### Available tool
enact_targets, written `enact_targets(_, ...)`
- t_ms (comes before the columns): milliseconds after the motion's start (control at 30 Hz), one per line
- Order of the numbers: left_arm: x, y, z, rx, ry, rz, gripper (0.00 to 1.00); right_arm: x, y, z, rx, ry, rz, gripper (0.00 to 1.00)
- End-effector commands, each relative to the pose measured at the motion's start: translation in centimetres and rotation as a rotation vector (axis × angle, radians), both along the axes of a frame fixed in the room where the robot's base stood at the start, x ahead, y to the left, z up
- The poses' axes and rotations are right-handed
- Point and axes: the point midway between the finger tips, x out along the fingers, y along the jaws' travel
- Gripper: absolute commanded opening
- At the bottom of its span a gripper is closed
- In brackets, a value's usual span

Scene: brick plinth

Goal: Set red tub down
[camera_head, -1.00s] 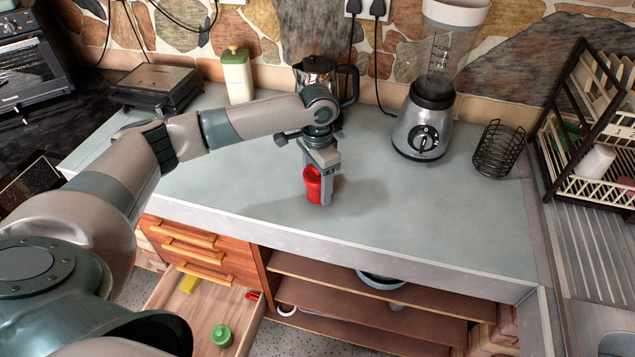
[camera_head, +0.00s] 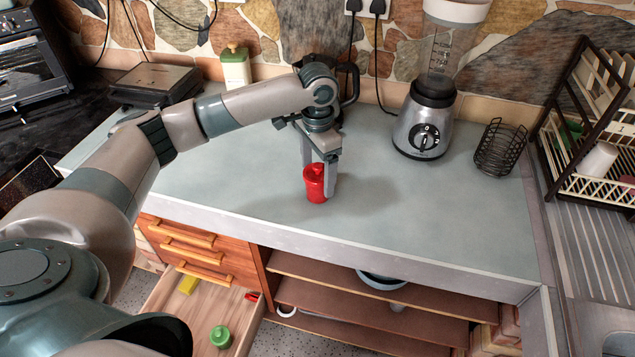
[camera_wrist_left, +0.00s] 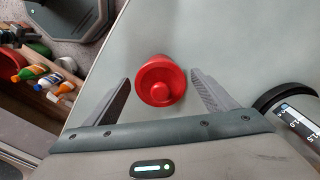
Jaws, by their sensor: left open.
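The red tub (camera_head: 314,184) stands upright on the grey-blue countertop (camera_head: 420,205), near its front edge. Its round lid with a knob shows from above in the left wrist view (camera_wrist_left: 161,80). My left gripper (camera_head: 319,168) is open above and around the tub. In the left wrist view its two fingers (camera_wrist_left: 160,92) stand on either side of the tub, with a gap on each side. My right gripper is not in view.
A blender (camera_head: 424,120) stands to the right, with a black wire basket (camera_head: 496,148) and a dish rack (camera_head: 590,185) beyond it. A kettle and a cream canister (camera_head: 236,70) are behind my arm. An open drawer (camera_head: 165,300) holds a green-lidded item (camera_head: 221,336). Countertop right of the tub is clear.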

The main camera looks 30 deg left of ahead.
Motion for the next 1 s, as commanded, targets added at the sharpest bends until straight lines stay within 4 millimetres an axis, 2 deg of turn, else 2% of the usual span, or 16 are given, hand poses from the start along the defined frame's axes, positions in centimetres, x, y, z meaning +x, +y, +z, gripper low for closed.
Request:
enact_targets(300,0.1,0.0,5.5,0.000,-0.004,0.000,0.78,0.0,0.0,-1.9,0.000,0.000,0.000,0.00)
enact_targets(500,0.1,0.0,7.6,0.000,-0.002,0.001,0.78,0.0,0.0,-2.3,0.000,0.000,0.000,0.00)
enact_targets(1000,0.0,0.0,8.2,0.001,0.001,0.001,0.78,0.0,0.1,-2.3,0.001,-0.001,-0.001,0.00)
